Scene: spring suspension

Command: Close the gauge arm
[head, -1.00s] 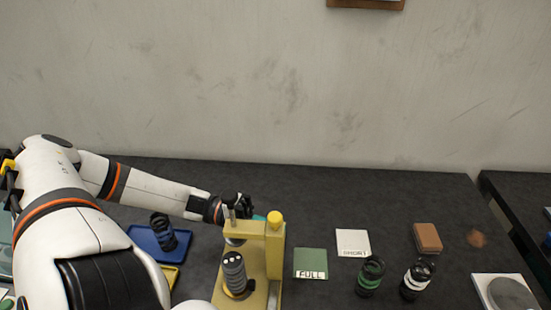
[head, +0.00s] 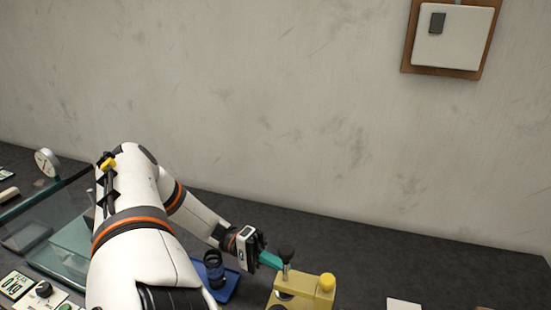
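The yellow gauge (head: 302,290) stands at the bottom of the head view, its lower part cut off by the frame edge. It has a yellow knob (head: 327,283) on its right and a metal post with a black top (head: 286,251) on its left. My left gripper (head: 271,260) reaches in from the left, its teal finger beside the post just below the black top. I cannot tell whether it touches the post or whether its fingers are open or shut. The spring seat of the gauge is out of view. My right gripper is not in view.
A dark blue spring unit (head: 213,270) stands on a blue tray (head: 231,284) beside my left forearm. A white card (head: 403,304) lies right of the gauge. The table behind is clear.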

